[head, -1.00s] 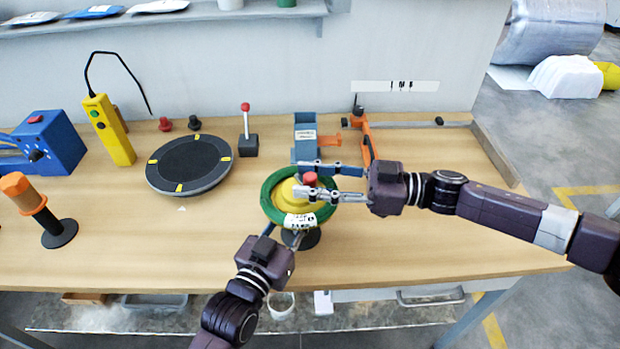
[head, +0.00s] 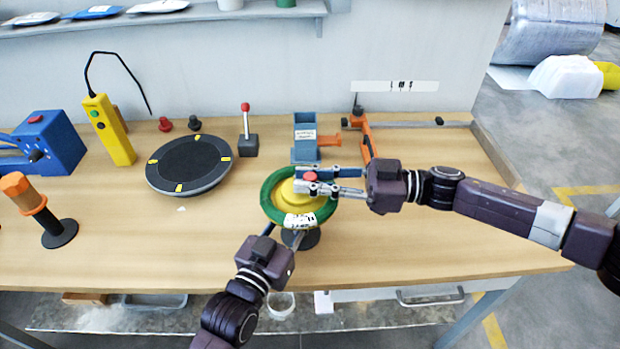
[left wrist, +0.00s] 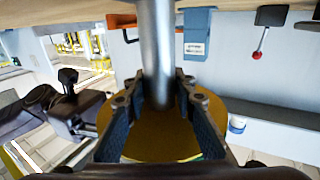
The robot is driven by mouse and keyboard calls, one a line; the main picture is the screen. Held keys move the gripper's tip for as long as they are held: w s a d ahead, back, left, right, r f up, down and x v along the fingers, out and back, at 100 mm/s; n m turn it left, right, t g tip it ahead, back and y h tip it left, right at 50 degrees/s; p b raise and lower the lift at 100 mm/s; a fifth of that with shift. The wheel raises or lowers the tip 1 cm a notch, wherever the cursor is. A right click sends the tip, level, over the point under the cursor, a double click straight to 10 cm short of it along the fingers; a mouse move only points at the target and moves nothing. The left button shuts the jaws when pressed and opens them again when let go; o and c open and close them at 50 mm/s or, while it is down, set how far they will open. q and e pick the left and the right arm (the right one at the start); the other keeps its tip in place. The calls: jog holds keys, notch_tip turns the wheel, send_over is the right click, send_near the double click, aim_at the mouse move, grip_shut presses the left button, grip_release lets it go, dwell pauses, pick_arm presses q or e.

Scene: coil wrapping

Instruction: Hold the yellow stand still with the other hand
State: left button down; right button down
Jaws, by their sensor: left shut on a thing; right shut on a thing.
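The yellow stand (head: 284,193) is upright near the table's front edge, with a green coil (head: 268,208) bearing a white label around its yellow top. My left gripper (head: 293,238) reaches in from the front, below the coil. In the left wrist view my left gripper (left wrist: 161,82) is shut on the stand's grey post (left wrist: 157,40), with the yellow disc (left wrist: 160,142) behind it. My right gripper (head: 304,181) comes from the right over the stand's top, its fingers shut on the red knob (head: 310,176). The coil's right part is partly hidden by it.
A black turntable (head: 190,164) and a red-tipped lever (head: 247,132) stand to the left. A blue dispenser (head: 305,138) and an orange clamp (head: 358,122) are behind the stand. The table (head: 420,245) is clear at the front right.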

aim_at(310, 175)
jog(key=shift+w+n+g, duration=0.1)
jog(key=shift+n+g, duration=0.85)
jog(key=shift+g, duration=0.55)
jog(key=shift+w+n+g, duration=0.1)
jog(key=shift+n+g, duration=0.85)
jog(key=shift+g, duration=0.55)
jog(key=shift+n+g+h, duration=0.4)
jog(key=shift+n+g, duration=0.4)
jog(key=shift+g, duration=0.4)
jog(key=shift+n+g+h, duration=0.3)
jog(key=shift+n+g, duration=0.2)
jog(key=shift+g, duration=0.2)
jog(key=shift+s+n+g+h, duration=0.1)
jog(key=shift+n+g+h, duration=0.35)
jog(key=shift+g, duration=0.25)
jog(key=c, duration=1.8)
grip_release()
jog(key=shift+o, duration=0.2)
jog(key=shift+s, duration=0.1)
notch_tip(310, 175, up, 10)
